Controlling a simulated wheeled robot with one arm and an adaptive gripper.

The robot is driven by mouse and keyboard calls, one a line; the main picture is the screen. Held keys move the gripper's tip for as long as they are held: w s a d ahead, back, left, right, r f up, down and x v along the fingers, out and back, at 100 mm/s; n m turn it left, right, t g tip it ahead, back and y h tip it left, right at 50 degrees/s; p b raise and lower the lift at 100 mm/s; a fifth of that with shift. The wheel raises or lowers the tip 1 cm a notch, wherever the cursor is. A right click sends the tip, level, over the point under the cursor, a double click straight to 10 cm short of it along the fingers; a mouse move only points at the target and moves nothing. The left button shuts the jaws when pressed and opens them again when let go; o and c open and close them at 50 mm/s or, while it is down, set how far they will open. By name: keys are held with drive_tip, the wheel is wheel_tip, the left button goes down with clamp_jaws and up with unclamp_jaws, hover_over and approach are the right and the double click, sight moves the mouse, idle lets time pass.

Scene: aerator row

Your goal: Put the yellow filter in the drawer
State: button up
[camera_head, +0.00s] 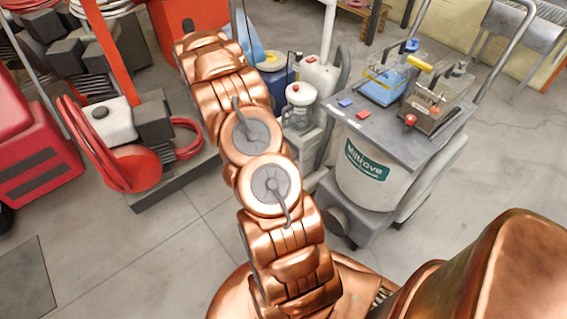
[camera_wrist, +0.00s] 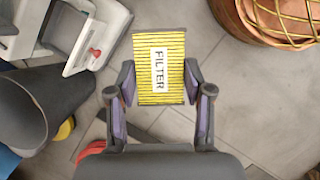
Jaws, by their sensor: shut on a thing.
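The yellow filter (camera_wrist: 160,68) is a flat, ribbed, rectangular piece with a white label reading FILTER. In the wrist view it sits between the fingertips of my gripper (camera_wrist: 160,88), which is shut on its sides. Grey tiled floor shows behind it. In the head view my copper arm reaches away towards the back, and neither the gripper nor the filter can be made out. A light grey, tray-like part with a red knob (camera_wrist: 90,38) shows at the upper left of the wrist view.
A grey wheeled machine (camera_head: 372,170) with a flat top stands right of my arm, carrying a blue container (camera_head: 383,86) and a metal box (camera_head: 432,103). A red reel machine (camera_head: 130,168) stands at left. A dark cylinder (camera_wrist: 40,100) is left of the filter.

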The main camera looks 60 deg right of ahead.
drive_tip(key=s+d+f+n+t+h+b, duration=0.1)
drive_tip(key=s+d+f+n+b, duration=0.2)
drive_tip(key=s+d+f+b, duration=0.55)
drive_tip(key=s+d+f+n+h+b, duration=0.1)
drive_tip(key=s+d+f+n+b, duration=0.35)
drive_tip(key=f, duration=0.75)
drive_tip(key=shift+m, duration=0.75)
drive_tip(key=w+d+b, duration=0.1)
drive_tip(key=w+d, duration=0.2)
drive_tip(key=w+d+b, duration=0.1)
drive_tip(key=w+d, duration=0.2)
drive_tip(key=w, duration=0.1)
drive_tip(key=w+d+b, duration=0.2)
drive_tip(key=w+d, duration=0.1)
drive_tip(key=shift+w+d, duration=0.1)
drive_tip(key=shift+w, duration=0.3)
drive_tip(key=shift+w+d+f+b, duration=0.15)
drive_tip(key=shift+w+d+b, duration=0.15)
drive_tip(key=shift+w+d, duration=0.8)
drive_tip(key=shift+w, duration=0.45)
drive_tip(key=shift+b, duration=0.6)
drive_tip(key=shift+f, duration=0.1)
